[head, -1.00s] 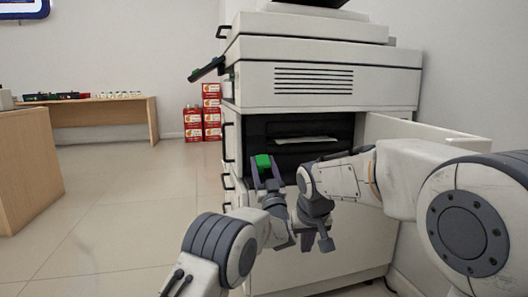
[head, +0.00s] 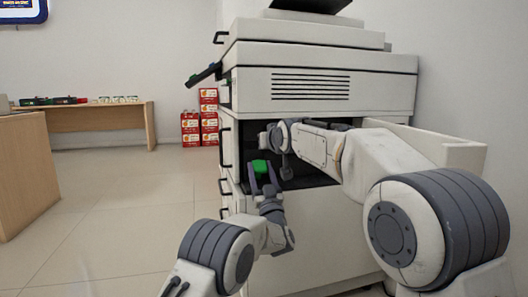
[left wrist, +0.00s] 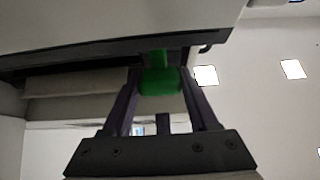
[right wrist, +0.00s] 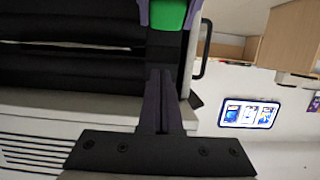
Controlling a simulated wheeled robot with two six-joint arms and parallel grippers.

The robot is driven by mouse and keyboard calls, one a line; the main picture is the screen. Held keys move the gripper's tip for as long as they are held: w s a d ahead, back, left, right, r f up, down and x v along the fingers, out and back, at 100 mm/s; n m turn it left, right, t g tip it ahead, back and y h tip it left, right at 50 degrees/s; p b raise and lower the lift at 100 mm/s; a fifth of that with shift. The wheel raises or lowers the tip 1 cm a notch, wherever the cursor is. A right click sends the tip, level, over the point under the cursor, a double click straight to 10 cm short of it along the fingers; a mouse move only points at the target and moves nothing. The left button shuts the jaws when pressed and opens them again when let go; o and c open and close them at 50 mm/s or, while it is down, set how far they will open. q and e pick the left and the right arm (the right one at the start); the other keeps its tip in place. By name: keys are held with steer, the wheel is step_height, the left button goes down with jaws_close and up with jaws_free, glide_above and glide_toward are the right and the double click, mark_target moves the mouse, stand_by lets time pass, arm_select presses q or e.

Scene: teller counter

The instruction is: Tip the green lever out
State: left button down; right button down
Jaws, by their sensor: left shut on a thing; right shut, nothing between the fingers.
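The green lever (head: 261,166) sits at the left side of the copier's open front bay. In the left wrist view the green lever (left wrist: 160,80) lies between the fingers, its stem running up to the copier. My left gripper (head: 264,177) is shut on it. My right gripper (right wrist: 160,85) is shut and empty; in the right wrist view its closed fingers point toward the green lever (right wrist: 167,14), and part of my left gripper shows beside it. In the head view my right arm reaches across the bay, above and right of the lever, and hides much of the bay.
The copier (head: 330,80) has an open door (head: 440,145) on the right and a dark bay (head: 328,176). Handles line its left edge. A wooden table (head: 100,117) and red boxes (head: 200,125) stand far back. The floor at left is clear.

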mark_target(261, 163)
steer(key=x, duration=0.9)
steer(key=shift+s+f, duration=0.1)
steer(key=shift+f, duration=0.05)
steer(key=shift+s+d+f, duration=0.25)
steer(key=shift+s+f, duration=0.3)
steer(key=shift+s, duration=0.2)
steer(key=shift+s+d+f, duration=0.3)
steer(key=shift+s+f, duration=0.2)
steer(key=shift+s, duration=0.3)
steer(key=shift+f, duration=0.1)
